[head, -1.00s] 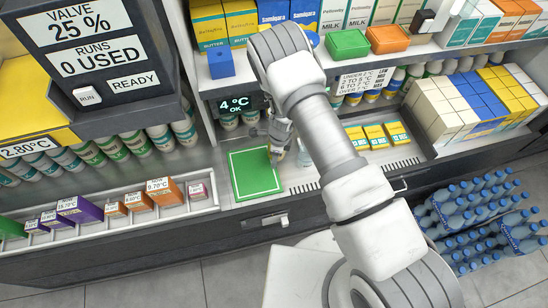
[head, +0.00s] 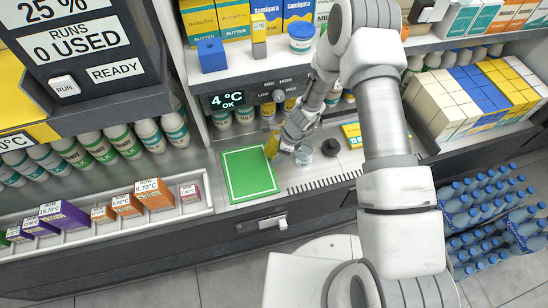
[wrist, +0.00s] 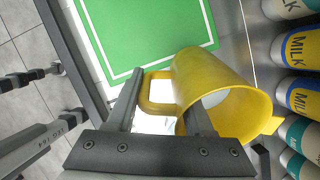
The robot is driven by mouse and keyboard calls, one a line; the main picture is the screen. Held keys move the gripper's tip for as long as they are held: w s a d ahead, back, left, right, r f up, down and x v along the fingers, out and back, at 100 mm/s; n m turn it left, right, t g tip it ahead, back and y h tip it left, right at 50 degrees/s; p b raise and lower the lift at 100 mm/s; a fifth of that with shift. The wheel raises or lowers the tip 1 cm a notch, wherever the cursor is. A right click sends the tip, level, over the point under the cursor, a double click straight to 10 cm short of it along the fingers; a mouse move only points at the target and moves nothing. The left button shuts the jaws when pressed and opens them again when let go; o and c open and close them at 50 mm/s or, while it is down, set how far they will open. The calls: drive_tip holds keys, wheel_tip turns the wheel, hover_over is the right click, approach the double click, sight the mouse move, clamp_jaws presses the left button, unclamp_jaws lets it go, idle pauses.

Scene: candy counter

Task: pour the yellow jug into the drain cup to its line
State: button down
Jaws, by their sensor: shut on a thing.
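The yellow jug (head: 271,143) is at the right edge of the green mat in the head view, partly hidden by my gripper (head: 287,144). In the wrist view the jug (wrist: 208,78) shows its open mouth toward the lower right and its handle between the fingers of my gripper (wrist: 160,108). The fingers are shut on the jug at its handle. I cannot tell whether the jug touches the surface. A small clear cup (head: 303,155), which looks like the drain cup, stands just right of my gripper. Its line is too small to make out.
The green mat (head: 248,174) is bare. A dark round object (head: 331,147) sits right of the cup, and a slotted strip (head: 325,182) runs along the front. A knob (head: 278,96) marked low, mid and high is behind. Milk bottles (head: 150,135) line the left.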

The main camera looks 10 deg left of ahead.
drive_tip(key=shift+d+r+y+b, duration=0.8)
drive_tip(key=shift+y+b, duration=0.3)
drive_tip(key=shift+b, duration=0.7)
drive_tip(key=shift+d+f, duration=0.1)
drive_tip(key=shift+f, duration=0.05)
drive_tip(key=y+b, duration=0.1)
drive_tip(key=b, duration=0.1)
drive_tip(key=r+y+b, duration=0.1)
drive_tip(key=shift+d+r+y+b, duration=0.3)
drive_tip(key=shift+d+y+b, duration=0.05)
drive_tip(key=shift+y, duration=0.05)
drive_tip(key=shift+r+y+b, duration=0.45)
drive_tip(key=shift+y+b, duration=0.45)
